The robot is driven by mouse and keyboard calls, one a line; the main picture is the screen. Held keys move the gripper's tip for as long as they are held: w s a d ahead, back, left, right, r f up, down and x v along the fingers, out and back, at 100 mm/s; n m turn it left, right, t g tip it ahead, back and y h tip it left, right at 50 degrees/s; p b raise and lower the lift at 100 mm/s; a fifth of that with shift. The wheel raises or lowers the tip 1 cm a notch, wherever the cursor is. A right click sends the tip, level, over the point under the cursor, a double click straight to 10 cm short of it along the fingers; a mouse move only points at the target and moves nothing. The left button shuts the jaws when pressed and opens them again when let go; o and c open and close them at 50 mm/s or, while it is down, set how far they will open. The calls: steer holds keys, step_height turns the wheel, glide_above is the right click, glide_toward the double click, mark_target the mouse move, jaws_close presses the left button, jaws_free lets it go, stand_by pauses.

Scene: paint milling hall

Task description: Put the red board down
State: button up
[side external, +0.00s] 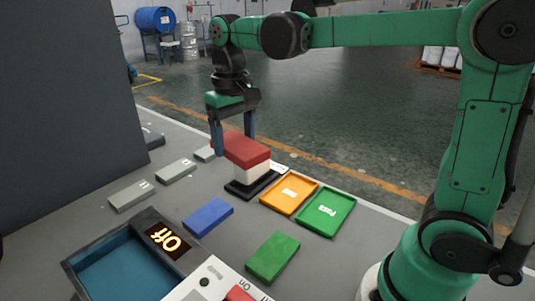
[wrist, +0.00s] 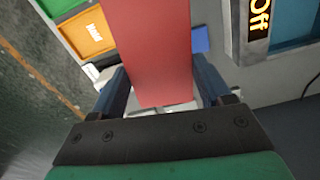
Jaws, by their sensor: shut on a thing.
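The red board (side external: 246,150) is between the fingers of my gripper (side external: 234,142), which is shut on it. In the wrist view the red board (wrist: 147,45) runs away from my gripper (wrist: 160,88), between the two blue fingers. In the side view the board lies level, over or on a white block (side external: 251,175) on a black base (side external: 237,189). I cannot tell whether the board touches the block. A blue board (side external: 208,217) and a green board (side external: 273,257) lie flat on the grey table.
An orange tray (side external: 311,186) and a green tray (side external: 349,204) stand right of the black base. A blue-lined bin (side external: 120,270) with an "Off" display (side external: 167,240) is at the front left. Grey labelled blocks (side external: 131,196) lie at the left, near a dark panel (side external: 70,90).

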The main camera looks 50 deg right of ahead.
mark_target(247, 234)
steer(key=m, duration=0.3)
steer(key=s+m, duration=0.1)
steer(key=shift+a+r, duration=0.25)
steer(key=shift+r, duration=0.1)
steer(key=m, duration=0.5)
steer(key=shift+s+a+r, duration=0.2)
steer(key=shift+s+r, duration=0.1)
steer(key=shift+s, duration=0.1)
steer(key=m, duration=0.5)
steer(key=s+m, duration=0.1)
steer(key=m, duration=0.1)
steer(key=shift+s+a+r, duration=0.1)
steer(key=shift+a+r, duration=0.2)
steer(key=shift+r, duration=0.05)
step_height(247, 234, down, 20)
steer(key=shift+r, duration=0.2)
steer(key=shift+f, duration=0.2)
steer(key=o, duration=1.2)
steer(key=shift+o, duration=0.2)
